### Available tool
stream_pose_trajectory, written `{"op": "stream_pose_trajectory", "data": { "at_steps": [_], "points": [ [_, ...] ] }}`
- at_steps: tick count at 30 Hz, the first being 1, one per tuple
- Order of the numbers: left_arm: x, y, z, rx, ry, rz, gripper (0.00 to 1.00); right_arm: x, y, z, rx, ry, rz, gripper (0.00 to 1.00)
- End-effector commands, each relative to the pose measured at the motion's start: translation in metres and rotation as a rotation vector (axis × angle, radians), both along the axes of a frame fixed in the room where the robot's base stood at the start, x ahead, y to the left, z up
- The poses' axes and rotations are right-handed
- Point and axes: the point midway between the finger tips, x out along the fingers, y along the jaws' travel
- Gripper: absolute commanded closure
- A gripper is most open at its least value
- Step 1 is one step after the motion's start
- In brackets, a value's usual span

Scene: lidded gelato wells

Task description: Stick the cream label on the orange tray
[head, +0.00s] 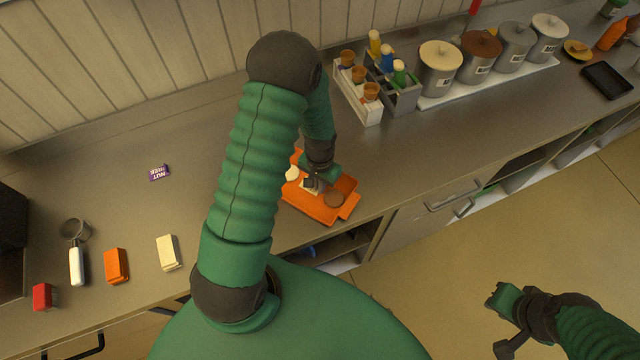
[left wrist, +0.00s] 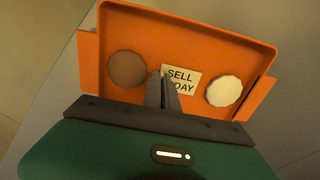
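The orange tray (head: 347,207) lies on the counter near its front edge; it fills much of the left wrist view (left wrist: 190,25). The cream label (left wrist: 183,79), printed "SELL" and "DAY" on its visible part, is over the tray floor between a brown disc (left wrist: 127,69) and a pale disc (left wrist: 223,90). My left gripper (left wrist: 161,76) is above the tray, its fingers close together and covering the label's lower left part. I cannot tell whether they pinch it or whether it touches the tray. My right gripper (head: 504,322) is away over the floor, its fingers unclear.
A purple label (head: 159,173) lies on the counter. A cone rack (head: 360,108), bottle caddy (head: 405,100) and lidded wells (head: 440,70) stand behind the tray.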

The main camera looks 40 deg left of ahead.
Motion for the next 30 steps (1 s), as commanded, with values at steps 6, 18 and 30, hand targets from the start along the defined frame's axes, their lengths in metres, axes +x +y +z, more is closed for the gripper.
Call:
{"op": "stream_pose_trajectory", "data": {
  "at_steps": [6,18,30],
  "points": [
    [-0.0006,-0.0003,-0.0007,0.000,0.002,0.000,1.00,0.0000,0.0000,-0.0002,0.000,0.000,0.000,0.80],
    [-0.0008,-0.0002,-0.0008,0.000,0.002,0.000,0.72,0.0000,0.0000,-0.0003,0.000,0.000,0.000,0.80],
    [0.0005,-0.0003,0.0076,0.000,-0.001,0.000,0.72,0.0000,0.0000,-0.0018,0.000,0.000,0.000,0.80]
  ]
}}
